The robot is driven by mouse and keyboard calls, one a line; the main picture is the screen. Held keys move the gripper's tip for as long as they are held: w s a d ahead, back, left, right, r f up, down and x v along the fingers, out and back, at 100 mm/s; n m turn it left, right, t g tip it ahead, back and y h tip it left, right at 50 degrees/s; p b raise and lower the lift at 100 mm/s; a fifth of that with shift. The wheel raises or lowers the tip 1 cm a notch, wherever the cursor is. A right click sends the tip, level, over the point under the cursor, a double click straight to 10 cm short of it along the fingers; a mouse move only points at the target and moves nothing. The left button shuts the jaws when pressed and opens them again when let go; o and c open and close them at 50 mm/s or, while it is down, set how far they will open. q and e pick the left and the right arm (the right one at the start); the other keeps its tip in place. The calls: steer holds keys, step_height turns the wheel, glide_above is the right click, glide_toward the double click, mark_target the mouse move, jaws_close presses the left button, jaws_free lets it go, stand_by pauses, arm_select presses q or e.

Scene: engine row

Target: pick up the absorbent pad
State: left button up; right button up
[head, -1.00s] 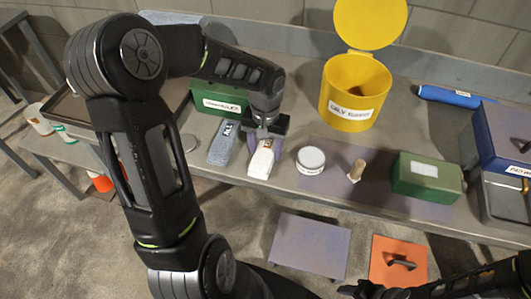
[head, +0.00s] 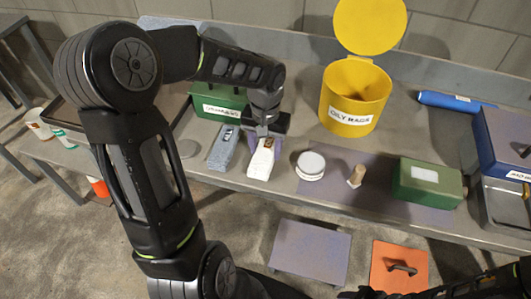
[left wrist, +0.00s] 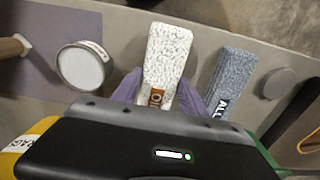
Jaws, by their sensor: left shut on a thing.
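Two pads are side by side at the bench's front edge: a white speckled pad (head: 261,160) with a brown label and a grey pad (head: 223,148) with a dark label. The white pad also shows in the left wrist view (left wrist: 167,60), with the grey pad (left wrist: 229,80) to its right. My left gripper (head: 265,138) is shut on the white pad at its labelled end, a purple finger on each side. I cannot tell whether the pad is clear of the bench. My right gripper (head: 368,292) is at the bottom edge, its jaws unclear.
A white round tub (head: 311,165) and a wooden-handled tool (head: 356,175) stand right of the white pad. Behind are a yellow oily-rags bin (head: 352,98) and a green box (head: 219,103). A second green box (head: 427,183) stands further right.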

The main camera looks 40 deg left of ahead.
mark_target(266, 151)
arm_select(q)
step_height(266, 151, up, 8)
steer(key=shift+f, duration=0.15)
stand_by(0.6)
steer(key=w+d+f+m, duration=0.1)
steer(key=w+d, duration=0.2)
steer(key=d, duration=0.1)
steer(key=w+d+f+m, duration=0.1)
steer(key=w+d+f, duration=0.1)
steer(key=w+d, duration=0.1)
steer(key=w+d+f+m, duration=0.1)
steer(key=w+d+f, duration=0.1)
steer(key=w+d, duration=0.2)
steer(key=shift+w+d+m, duration=0.1)
steer(key=shift+d+m, duration=0.2)
steer(key=shift+d, duration=0.4)
